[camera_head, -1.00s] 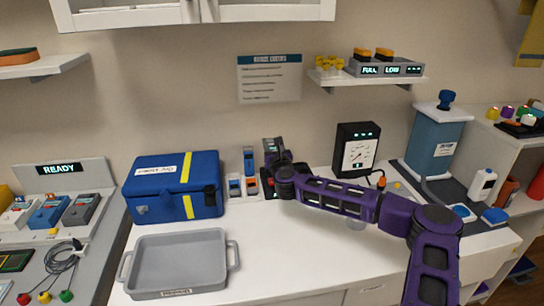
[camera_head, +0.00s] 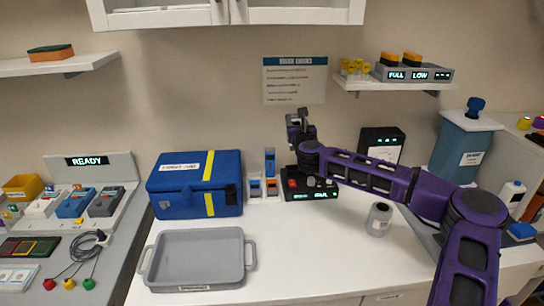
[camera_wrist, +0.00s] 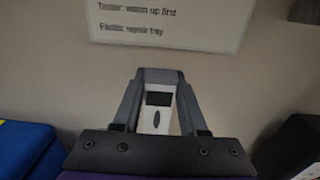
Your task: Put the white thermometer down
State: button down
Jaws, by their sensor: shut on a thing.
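A small white thermometer (camera_wrist: 156,122) with a dark display and a dark button stands between the grey fingers of my gripper (camera_wrist: 157,82) in the wrist view. The fingers are shut on it. In the head view, my gripper (camera_head: 298,122) is raised in front of the wall, above the back of the white counter (camera_head: 300,255). The thermometer is too small to make out there. A black device (camera_head: 312,190) with a red button and lit display sits on the counter below the gripper.
A blue case (camera_head: 190,190) and a grey tray (camera_head: 170,262) are to the left. Blue and orange items in small holders (camera_head: 254,188) stand beside the device. A grey cup (camera_head: 379,218) and a black meter (camera_head: 383,143) are right, near my arm. The front middle counter is clear.

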jog(key=shift+r, duration=0.3)
jog(key=s+a+f, duration=0.1)
jog(key=s+f, duration=0.1)
jog(key=s, duration=0.5)
jog(key=s+f, duration=0.3)
jog(key=s, duration=0.5)
jog(key=s+a+n+g+y+b, duration=0.2)
jog(key=s+a+n+g+y, duration=0.3)
jog(key=a, duration=0.4)
jog(key=s+a+r+n+g+y+b, duration=0.1)
jog(key=s+a+n+g+y+b, duration=0.1)
jog(key=s+a+n+y, duration=0.5)
jog(key=s+a+n+g+y+b, duration=0.15)
jog(key=s+a+g+y, duration=0.3)
jog(key=a, duration=0.75)
notch_tip(320, 180, down, 10)
jog(key=s+b, duration=0.1)
jog(key=b, duration=0.2)
jog(key=shift+r, duration=0.2)
jog(key=shift+f, duration=0.1)
